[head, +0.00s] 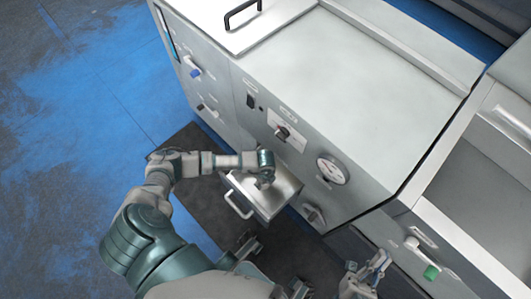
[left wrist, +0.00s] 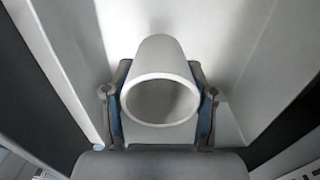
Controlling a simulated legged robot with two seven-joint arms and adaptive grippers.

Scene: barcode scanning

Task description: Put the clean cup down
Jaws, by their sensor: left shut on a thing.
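The clean cup (left wrist: 160,58) is a plain white, round cup in the left wrist view, its open rim facing that camera. My left gripper (left wrist: 163,105) is shut on it, a blue-padded finger on each side. In the head view my left gripper (head: 264,176) is over the open metal drawer (head: 283,193) at the front of the grey machine; the cup cannot be made out there. Whether the cup touches a surface below is unclear. My right gripper (head: 368,272) is at the lower right, its fingers apart and empty.
The grey machine (head: 345,70) with knobs and a round gauge (head: 333,169) stands beside the drawer. The drawer has a front handle (head: 238,205). A basin-like unit (head: 480,180) with a green knob (head: 431,272) is at the right. Blue-grey floor (head: 70,130) is clear at the left.

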